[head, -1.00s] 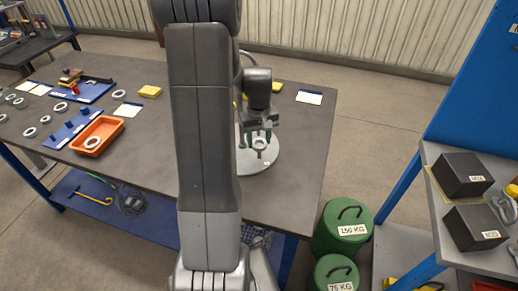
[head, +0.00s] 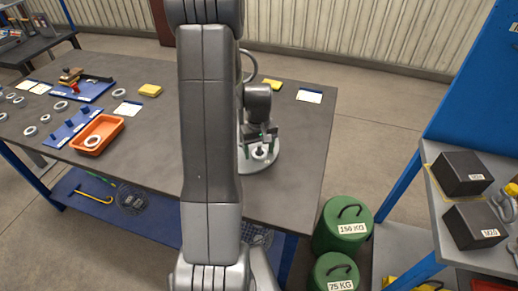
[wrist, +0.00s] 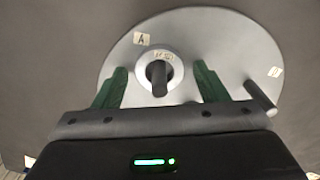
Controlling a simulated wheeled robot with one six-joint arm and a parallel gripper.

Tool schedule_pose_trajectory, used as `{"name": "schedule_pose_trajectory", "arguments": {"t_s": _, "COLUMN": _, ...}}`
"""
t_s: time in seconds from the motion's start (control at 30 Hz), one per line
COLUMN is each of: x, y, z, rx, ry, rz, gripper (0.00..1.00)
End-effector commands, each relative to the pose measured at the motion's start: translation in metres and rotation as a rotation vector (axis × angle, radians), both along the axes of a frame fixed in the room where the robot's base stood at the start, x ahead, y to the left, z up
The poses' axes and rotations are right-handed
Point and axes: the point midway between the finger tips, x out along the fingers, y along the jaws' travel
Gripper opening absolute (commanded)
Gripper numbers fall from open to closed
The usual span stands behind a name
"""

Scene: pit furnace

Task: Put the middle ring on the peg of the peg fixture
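The peg fixture is a round grey plate (wrist: 215,45) with a label A, a central peg (wrist: 159,85) and a smaller post (wrist: 259,97) near its edge. It also shows in the head view (head: 262,167), partly hidden by my arm. A pale ring (wrist: 143,63) with a small label is around the central peg; it looks low, near the plate. My gripper (wrist: 160,82) is over the fixture with its green fingers apart, one on each side of the ring and peg, with gaps visible. In the head view, my gripper (head: 261,137) is just above the ring (head: 264,157).
An orange tray (head: 84,151) holding a ring (head: 93,141) stands left on the table, near blue racks (head: 62,138) and several loose rings. A yellow block (head: 150,90) lies behind. Green weights (head: 342,226) stand on the floor beyond the table's right edge.

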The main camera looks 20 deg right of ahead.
Motion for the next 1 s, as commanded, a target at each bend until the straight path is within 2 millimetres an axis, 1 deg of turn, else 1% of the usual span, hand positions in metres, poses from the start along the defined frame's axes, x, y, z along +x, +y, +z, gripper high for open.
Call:
{"name": "schedule_pose_trajectory", "arguments": {"t_s": 0.27, "x": 0.000, "y": 0.000, "z": 0.001, "rx": 0.000, "ry": 0.000, "rz": 0.000, "gripper": 0.66}}
{"name": "schedule_pose_trajectory", "arguments": {"t_s": 0.43, "x": 0.001, "y": 0.000, "z": 0.012, "rx": -0.001, "ry": -0.003, "rz": 0.000, "gripper": 0.66}}
{"name": "schedule_pose_trajectory", "arguments": {"t_s": 0.57, "x": 0.001, "y": 0.000, "z": 0.034, "rx": -0.002, "ry": -0.005, "rz": 0.000, "gripper": 0.66}}
{"name": "schedule_pose_trajectory", "arguments": {"t_s": 0.8, "x": 0.001, "y": -0.001, "z": 0.085, "rx": -0.002, "ry": -0.006, "rz": 0.000, "gripper": 0.66}}
{"name": "schedule_pose_trajectory", "arguments": {"t_s": 0.9, "x": 0.001, "y": 0.000, "z": 0.102, "rx": -0.001, "ry": -0.004, "rz": 0.000, "gripper": 0.66}}
{"name": "schedule_pose_trajectory", "arguments": {"t_s": 1.0, "x": 0.001, "y": 0.000, "z": 0.114, "rx": -0.001, "ry": -0.003, "rz": 0.000, "gripper": 0.66}}
